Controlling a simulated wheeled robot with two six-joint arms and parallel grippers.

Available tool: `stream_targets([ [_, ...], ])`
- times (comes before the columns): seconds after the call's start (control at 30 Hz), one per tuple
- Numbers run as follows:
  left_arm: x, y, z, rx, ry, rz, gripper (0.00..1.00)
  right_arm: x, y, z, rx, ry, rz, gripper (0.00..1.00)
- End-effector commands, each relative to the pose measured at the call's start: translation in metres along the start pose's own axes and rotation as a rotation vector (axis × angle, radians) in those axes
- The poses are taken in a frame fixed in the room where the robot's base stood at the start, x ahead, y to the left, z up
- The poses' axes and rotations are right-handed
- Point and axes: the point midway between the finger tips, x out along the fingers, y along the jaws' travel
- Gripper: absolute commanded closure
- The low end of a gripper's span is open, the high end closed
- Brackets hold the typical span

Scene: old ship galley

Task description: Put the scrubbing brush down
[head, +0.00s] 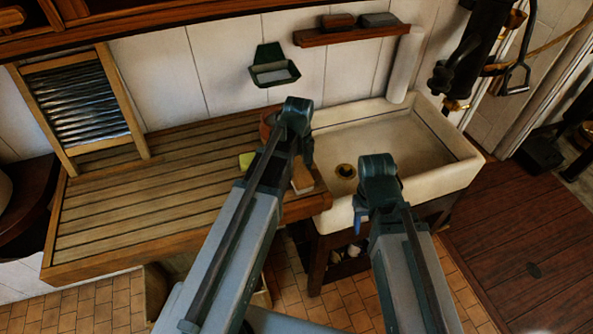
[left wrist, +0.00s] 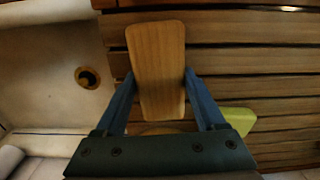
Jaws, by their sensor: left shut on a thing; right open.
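The scrubbing brush (head: 301,176) has a pale wooden back and shows at the right end of the slatted draining board (head: 130,215), near the sink. In the left wrist view the brush (left wrist: 157,62) lies between the two blue fingers of my left gripper (left wrist: 158,100), which is shut on it. I cannot tell whether the brush touches the board. In the head view my left gripper (head: 306,150) is partly hidden by its own arm. My right gripper (head: 361,212) is open, in front of the sink, and its fingers are mostly hidden.
The white sink (head: 440,175) with a brass drain (head: 345,171) adjoins the board on the right. A yellow-green block (head: 246,161) lies left of my left gripper. A washboard (head: 80,98) leans at the back left. The board's middle and left are clear.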

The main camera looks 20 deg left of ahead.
Motion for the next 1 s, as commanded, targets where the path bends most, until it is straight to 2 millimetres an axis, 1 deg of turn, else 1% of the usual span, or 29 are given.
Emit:
stream_targets([
  [0.2, 0.001, 0.000, 0.000, 0.000, 0.000, 0.000, 1.00, 0.001, 0.000, 0.000, 0.000, 0.000, 0.000, 0.50],
  [0.23, 0.001, 0.000, 0.000, 0.000, 0.000, 0.000, 0.27, 0.001, 0.000, 0.000, 0.000, 0.000, 0.000, 0.50],
  [0.37, 0.000, 0.000, 0.000, 0.000, 0.000, 0.000, 0.03, 0.000, 0.000, 0.000, 0.000, 0.000, 0.000, 0.50],
  [0.4, 0.000, 0.000, 0.000, 0.000, 0.000, 0.000, 0.00, 0.000, 0.000, 0.000, 0.000, 0.000, 0.000, 0.50],
  [0.63, 0.001, 0.000, 0.000, 0.000, 0.000, 0.000, 0.00, 0.001, 0.000, 0.000, 0.000, 0.000, 0.000, 0.50],
  [0.77, 0.005, 0.000, 0.000, 0.000, 0.000, 0.000, 0.00, 0.004, 0.000, 0.000, -0.001, 0.000, 0.000, 0.50],
  [1.0, -0.020, 0.000, 0.000, 0.000, 0.000, 0.000, 0.00, -0.020, 0.002, 0.001, 0.003, 0.000, -0.001, 0.50],
])
